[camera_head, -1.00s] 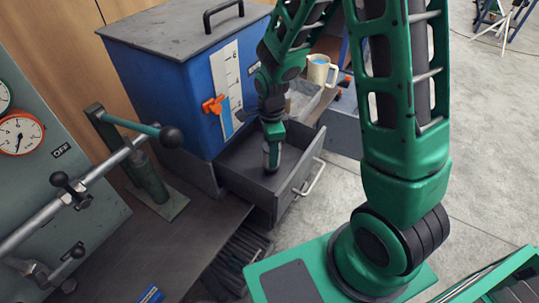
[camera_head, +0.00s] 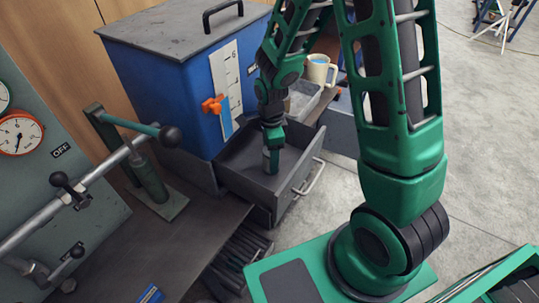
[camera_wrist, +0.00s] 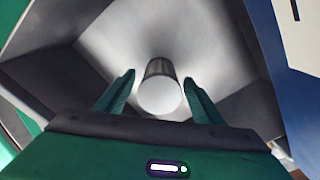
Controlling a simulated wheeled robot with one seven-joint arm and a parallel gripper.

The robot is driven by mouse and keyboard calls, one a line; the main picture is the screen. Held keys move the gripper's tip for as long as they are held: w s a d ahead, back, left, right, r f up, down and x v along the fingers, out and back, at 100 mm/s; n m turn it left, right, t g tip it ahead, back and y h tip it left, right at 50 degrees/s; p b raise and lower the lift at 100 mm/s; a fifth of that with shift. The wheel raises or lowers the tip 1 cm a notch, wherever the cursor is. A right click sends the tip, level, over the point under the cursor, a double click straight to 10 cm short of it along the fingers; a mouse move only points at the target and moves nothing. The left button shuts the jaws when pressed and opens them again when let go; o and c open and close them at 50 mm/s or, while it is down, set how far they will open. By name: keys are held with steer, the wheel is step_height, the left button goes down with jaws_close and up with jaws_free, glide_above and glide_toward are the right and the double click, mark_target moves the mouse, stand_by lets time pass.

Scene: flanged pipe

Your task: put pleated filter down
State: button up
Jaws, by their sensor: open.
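The pleated filter (camera_wrist: 161,94) is a small cylinder with a pale round end and a darker grey side. In the wrist view it stands between the two green fingers of my gripper (camera_wrist: 160,84), with a gap to each side. My gripper is open. In the head view my gripper (camera_head: 272,146) points down into the open grey drawer (camera_head: 292,180), and the filter (camera_head: 270,162) shows as a small grey piece at its tip. Whether the filter's lower end touches the drawer floor is hard to tell.
The drawer's walls surround my gripper closely. A blue tank (camera_head: 170,90) with a level scale and orange valve stands behind left. A cream mug (camera_head: 320,70) and a grey tray (camera_head: 300,100) lie behind right. A green hand pump (camera_head: 150,170) stands left.

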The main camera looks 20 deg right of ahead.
step_height(320, 180, up, 12)
steer(key=shift+r, duration=0.1)
stand_by(0.4)
steer(key=s+d+r+n, duration=0.3)
steer(key=s+d, duration=0.3)
steer(key=s, duration=0.2)
steer(key=s+d+r+n, duration=0.4)
steer(key=s+d+n, duration=0.1)
steer(key=s, duration=0.3)
steer(key=s+d+r+n, duration=0.3)
steer(key=s+d+n, duration=0.2)
steer(key=s, duration=0.3)
steer(key=shift+d+r, duration=0.2)
steer(key=shift+d, duration=0.65)
